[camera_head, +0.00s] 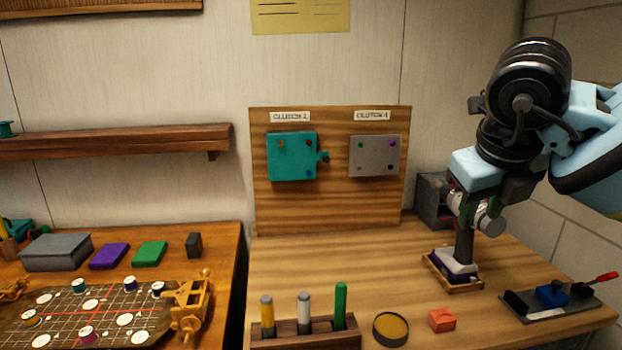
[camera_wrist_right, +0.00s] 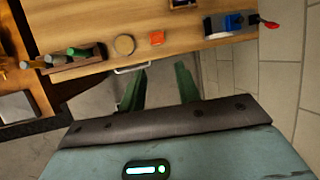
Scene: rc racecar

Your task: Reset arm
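My right arm comes in from the right in the head view. My right gripper (camera_head: 464,205) hangs pointing down above the right part of the workbench, in front of a dark upright object. In the right wrist view the two dark green fingers (camera_wrist_right: 160,88) stand apart with nothing between them. That view places them over the floor, just off the workbench's front edge. The dark upright object (camera_head: 464,243) has a white and purple foot in a small wooden tray (camera_head: 462,288). Its top is partly hidden by the gripper. My left gripper is in neither view.
A wooden board (camera_head: 330,215) with a teal plate (camera_head: 291,158) and a grey plate (camera_head: 374,157) stands at the back. A pen rack (camera_head: 305,332), a round tin (camera_head: 391,329), an orange block (camera_head: 441,320) and a grey tray (camera_head: 570,307) line the front. A game table is left.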

